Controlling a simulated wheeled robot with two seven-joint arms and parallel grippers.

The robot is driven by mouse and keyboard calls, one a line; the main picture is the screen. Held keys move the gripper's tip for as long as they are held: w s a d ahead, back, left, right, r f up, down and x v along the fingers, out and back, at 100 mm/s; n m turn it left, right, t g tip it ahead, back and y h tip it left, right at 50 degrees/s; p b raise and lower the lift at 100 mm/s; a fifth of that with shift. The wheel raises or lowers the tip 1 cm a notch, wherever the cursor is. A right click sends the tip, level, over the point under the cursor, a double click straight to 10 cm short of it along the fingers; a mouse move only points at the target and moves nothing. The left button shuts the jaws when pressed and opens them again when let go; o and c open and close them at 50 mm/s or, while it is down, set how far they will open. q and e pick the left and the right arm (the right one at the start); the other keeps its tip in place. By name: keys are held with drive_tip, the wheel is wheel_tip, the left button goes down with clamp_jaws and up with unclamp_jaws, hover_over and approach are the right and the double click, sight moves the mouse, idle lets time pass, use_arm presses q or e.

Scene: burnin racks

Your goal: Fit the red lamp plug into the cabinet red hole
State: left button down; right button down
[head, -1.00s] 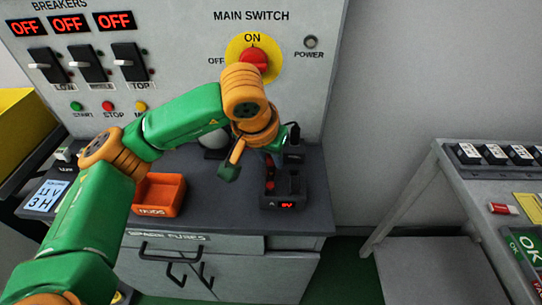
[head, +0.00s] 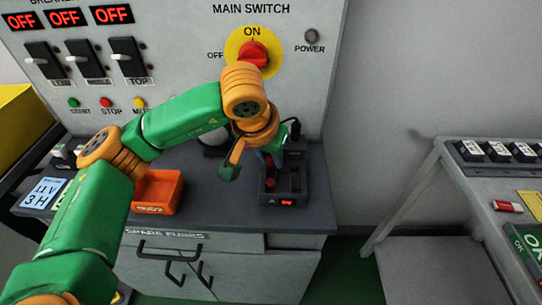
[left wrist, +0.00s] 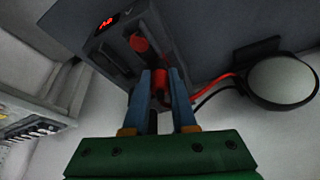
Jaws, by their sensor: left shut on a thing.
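My left gripper (head: 272,160) is over the back of a small dark box (head: 297,198) on the counter. In the left wrist view its two blue fingers (left wrist: 165,98) are shut on a red plug (left wrist: 160,84), with a red cable (left wrist: 213,80) running off to the right. A red round part (left wrist: 138,43) on the box (left wrist: 100,45) lies just beyond the plug; it also shows in the head view (head: 269,183). Whether the plug touches the box is unclear. The red hole cannot be made out. My right gripper is not in view.
A round lamp-like disc (left wrist: 283,82) is at the right of the wrist view. An orange bin (head: 157,192) stands left on the counter (head: 228,208). The switch panel (head: 185,65) rises behind. A separate grey bench (head: 480,185) is at right.

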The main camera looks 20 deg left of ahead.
use_arm(q)
drive_tip(key=shift+f, duration=0.2)
drive_tip(key=shift+c, duration=1.2)
unclamp_jaws()
wheel_tip(320, 180, up, 6)
drive_tip(key=p, duration=0.4)
drive_tip(key=shift+f, duration=0.15)
drive_tip(key=shift+f, duration=0.1)
